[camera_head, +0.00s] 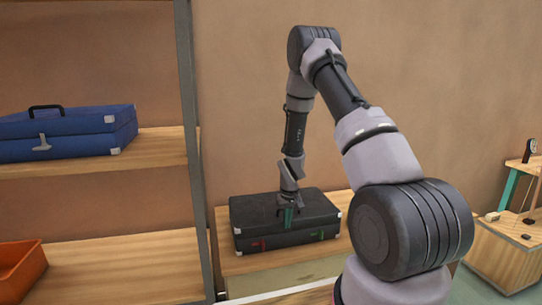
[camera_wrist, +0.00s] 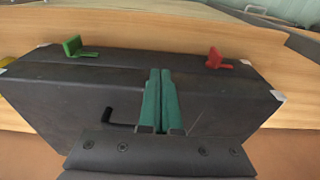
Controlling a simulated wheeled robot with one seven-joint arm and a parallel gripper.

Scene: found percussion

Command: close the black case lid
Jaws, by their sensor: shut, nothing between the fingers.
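The black case (camera_head: 255,214) sits on a wooden bench in the head view, with its lid down on its base. It has a red latch (camera_head: 258,245) and a green latch (camera_head: 321,235) on its front. In the wrist view the black case (camera_wrist: 60,88) fills the middle, and the green latch (camera_wrist: 77,47) and red latch (camera_wrist: 217,59) stick out from its far edge. My gripper (camera_head: 288,226) is over the lid. Its green fingers (camera_wrist: 157,100) are together with nothing between them. I cannot tell whether the fingertips touch the lid.
A blue case (camera_head: 65,133) lies on a shelf at the left, above an orange bin (camera_head: 20,268). A grey shelf post (camera_head: 190,120) stands left of the black case. A wooden box (camera_head: 505,252) with small items is at the right.

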